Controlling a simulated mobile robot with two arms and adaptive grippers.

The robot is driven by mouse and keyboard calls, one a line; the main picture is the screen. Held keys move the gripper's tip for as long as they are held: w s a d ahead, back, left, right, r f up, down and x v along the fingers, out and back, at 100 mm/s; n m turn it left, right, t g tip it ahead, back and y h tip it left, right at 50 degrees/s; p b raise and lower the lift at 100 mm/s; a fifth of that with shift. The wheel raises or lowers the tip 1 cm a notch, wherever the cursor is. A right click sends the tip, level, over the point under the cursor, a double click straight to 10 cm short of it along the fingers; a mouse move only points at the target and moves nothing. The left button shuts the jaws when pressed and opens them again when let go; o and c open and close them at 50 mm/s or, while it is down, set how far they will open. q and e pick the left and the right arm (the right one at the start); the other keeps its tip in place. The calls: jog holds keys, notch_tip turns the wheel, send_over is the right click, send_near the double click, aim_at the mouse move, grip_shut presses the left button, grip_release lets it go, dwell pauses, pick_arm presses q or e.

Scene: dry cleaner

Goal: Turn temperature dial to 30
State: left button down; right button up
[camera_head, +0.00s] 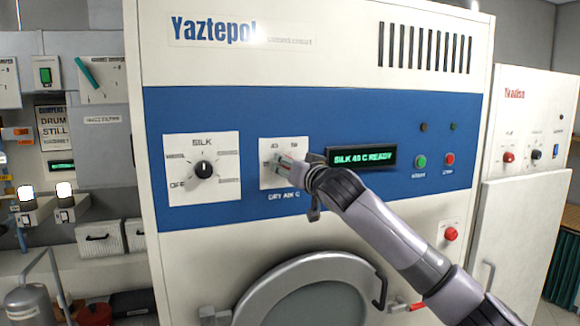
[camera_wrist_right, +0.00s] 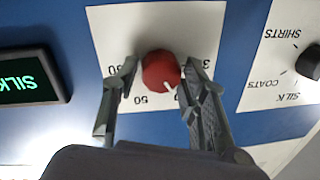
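The temperature dial is a round red knob (camera_wrist_right: 160,70) on a white plate (camera_wrist_right: 110,25), seen upside down in the wrist view. Its white pointer mark is at the knob's lower right there, to the right of the "50" label. My right gripper (camera_wrist_right: 161,75) has one finger on each side of the knob. The right-hand finger is close against it; a small gap shows at the left-hand one. In the head view my right gripper (camera_head: 284,168) covers the knob on its plate (camera_head: 270,144). The green display (camera_head: 361,157) reads "SILK 40 C READY". My left gripper is not in view.
A black fabric selector knob (camera_head: 203,170) is on the plate left of the dial. A green button (camera_head: 420,161) and red button (camera_head: 450,159) are right of the display. A round door (camera_head: 310,290) with a handle projects below the blue panel.

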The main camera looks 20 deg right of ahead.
jog(key=c, duration=0.7)
jog(key=shift+c, duration=0.2)
jog(key=shift+n, duration=0.4)
jog(key=n, duration=1)
jog(key=shift+a+r+n+g+h, duration=0.1)
jog(key=shift+a+n+g+h, duration=0.05)
jog(key=shift+n+g+h, duration=0.2)
jog(key=o, duration=1.2)
